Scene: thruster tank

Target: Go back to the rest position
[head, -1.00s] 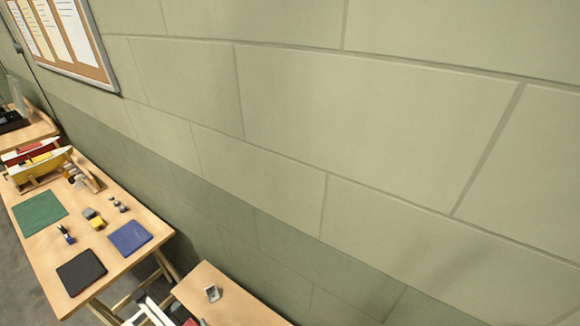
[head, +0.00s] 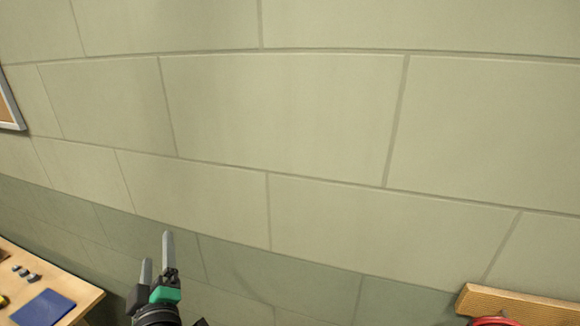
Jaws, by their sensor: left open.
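My left gripper (head: 157,262) shows at the lower left of the head view. Its two grey fingers point up and stand apart, with nothing between them. A green part (head: 165,294) sits at the base of the fingers. It is in front of the wall, to the right of the wooden table, and touches nothing that I can see. My right gripper is not in view.
The wooden table (head: 78,303) at the lower left holds a blue mat (head: 43,307) and several small dark parts (head: 26,273). A wooden ledge (head: 520,304) and a red round thing (head: 494,321) show at the lower right. A block wall (head: 280,120) fills most of the view.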

